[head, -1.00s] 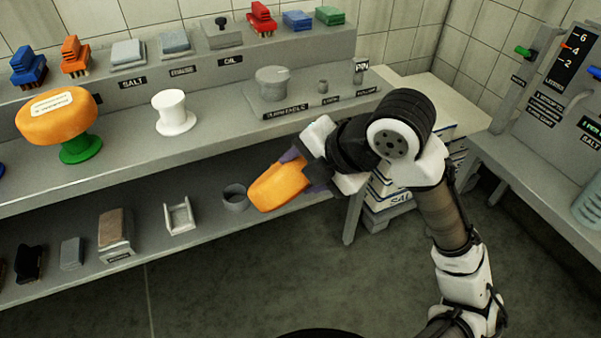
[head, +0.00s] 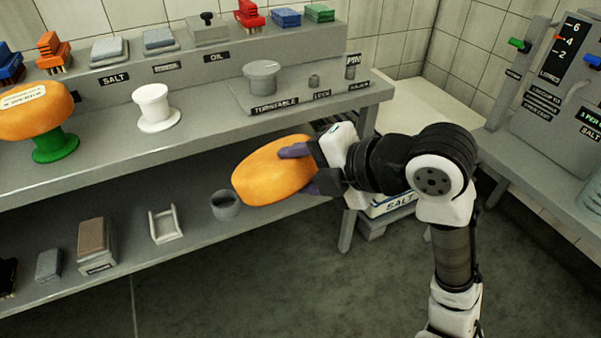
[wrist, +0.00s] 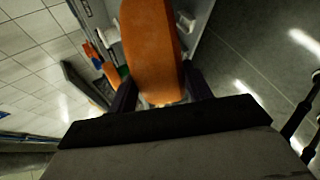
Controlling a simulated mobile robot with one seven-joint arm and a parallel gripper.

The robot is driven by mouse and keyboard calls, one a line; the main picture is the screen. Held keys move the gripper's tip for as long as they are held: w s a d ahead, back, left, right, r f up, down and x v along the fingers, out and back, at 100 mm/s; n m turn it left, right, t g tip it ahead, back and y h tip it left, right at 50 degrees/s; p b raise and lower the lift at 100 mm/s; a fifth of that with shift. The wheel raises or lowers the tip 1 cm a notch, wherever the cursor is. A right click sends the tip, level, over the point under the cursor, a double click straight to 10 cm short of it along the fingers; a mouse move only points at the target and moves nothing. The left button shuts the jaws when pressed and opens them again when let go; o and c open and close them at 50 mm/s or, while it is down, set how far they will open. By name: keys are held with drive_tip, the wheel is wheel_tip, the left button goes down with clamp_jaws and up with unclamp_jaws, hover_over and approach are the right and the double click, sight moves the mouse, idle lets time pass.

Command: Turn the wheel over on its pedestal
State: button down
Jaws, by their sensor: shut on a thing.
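My gripper (head: 297,170) is shut on an orange cheese wheel (head: 262,172), its purple-grey fingers on either side of the rim. The wheel is held in the air in front of the shelf unit, tilted, with no label showing on the side in view. It also shows in the wrist view (wrist: 150,45), between the fingers (wrist: 160,92). A white pedestal (head: 155,108) stands empty on the counter, left of the held wheel. A second orange wheel (head: 35,115) with a white label on top sits on a green pedestal (head: 55,147) at the far left.
A grey turntable (head: 262,78) stands at the counter's right end. A grey cup (head: 225,204), a cradle (head: 165,225) and a brown-topped block (head: 92,245) are on the lower shelf. Several brushes and cloths line the raised back ledge. Salt bags (head: 395,204) lie right.

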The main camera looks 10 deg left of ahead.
drive_tip(key=shift+d+f+t+y+b, duration=0.1)
drive_tip(key=shift+f+t+y+b, duration=0.35)
drive_tip(key=shift+b, duration=0.95)
drive_tip(key=y+b, duration=0.1)
drive_tip(key=b, duration=0.1)
drive_tip(key=f+y+b, duration=0.1)
drive_tip(key=b, duration=0.2)
drive_tip(key=f+t+y+b, duration=0.1)
drive_tip(key=b, duration=0.1)
drive_tip(key=shift+s+d+y, duration=0.15)
drive_tip(key=shift+d+y, duration=0.1)
drive_tip(key=shift+d+f+t+y+b, duration=0.25)
drive_tip(key=shift+y+b, duration=0.35)
drive_tip(key=shift+b, duration=1)
drive_tip(key=shift+a, duration=0.1)
